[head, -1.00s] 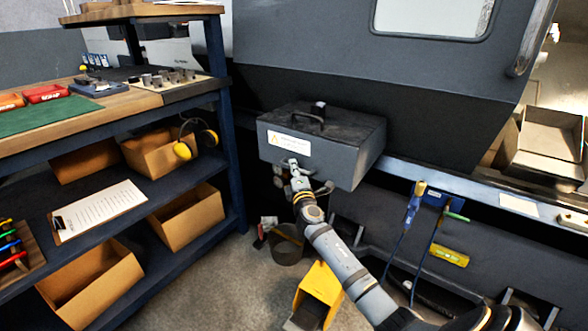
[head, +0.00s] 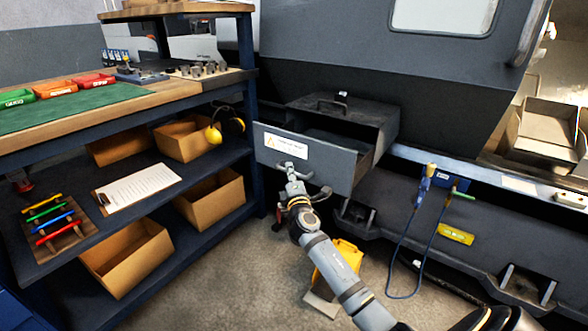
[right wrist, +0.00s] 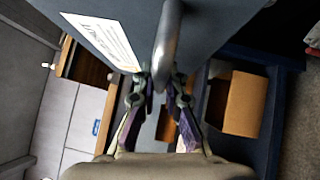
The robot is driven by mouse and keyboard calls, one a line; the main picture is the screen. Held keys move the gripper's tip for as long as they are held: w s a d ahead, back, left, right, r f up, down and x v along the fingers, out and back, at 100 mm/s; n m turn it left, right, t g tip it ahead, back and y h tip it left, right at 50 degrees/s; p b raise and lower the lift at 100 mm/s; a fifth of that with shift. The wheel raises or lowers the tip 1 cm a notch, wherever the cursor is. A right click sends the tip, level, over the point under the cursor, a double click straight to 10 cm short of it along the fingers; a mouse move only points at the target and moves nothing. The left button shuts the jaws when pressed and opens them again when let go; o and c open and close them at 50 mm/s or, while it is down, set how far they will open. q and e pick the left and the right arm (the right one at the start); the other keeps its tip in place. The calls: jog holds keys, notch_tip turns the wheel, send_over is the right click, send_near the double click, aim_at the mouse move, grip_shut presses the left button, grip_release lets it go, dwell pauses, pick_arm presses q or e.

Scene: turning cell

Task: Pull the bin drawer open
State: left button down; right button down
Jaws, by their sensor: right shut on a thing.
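The grey bin drawer (head: 338,170) stands partly out of its dark housing (head: 368,117) under the machine. Its front bears a white warning label (head: 286,146), and a dark gap shows behind the front. My right gripper (head: 292,175) is at the lower part of the drawer front, shut on the drawer's bar handle. In the right wrist view the handle (right wrist: 169,36) runs between the fingertips (right wrist: 160,78), beside the drawer front (right wrist: 213,24). The inside of the drawer is mostly hidden. My left gripper is not in view.
A blue shelf unit (head: 252,80) with cardboard bins (head: 128,258) and a clipboard (head: 138,188) stands close on the left. A yellow object (head: 340,262) sits on the floor below the drawer. Hoses (head: 403,240) hang on the right. Some floor is clear in front.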

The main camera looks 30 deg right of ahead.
jog(key=shift+s+a, duration=0.3)
jog(key=shift+a, duration=0.4)
jog(key=shift+s+a, duration=0.25)
jog(key=shift+a, duration=0.4)
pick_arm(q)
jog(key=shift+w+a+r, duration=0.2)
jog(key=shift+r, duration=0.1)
pick_arm(e)
jog(key=c, duration=1.7)
grip_release()
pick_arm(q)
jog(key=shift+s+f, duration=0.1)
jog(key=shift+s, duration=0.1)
pick_arm(e)
jog(key=v, duration=1.2)
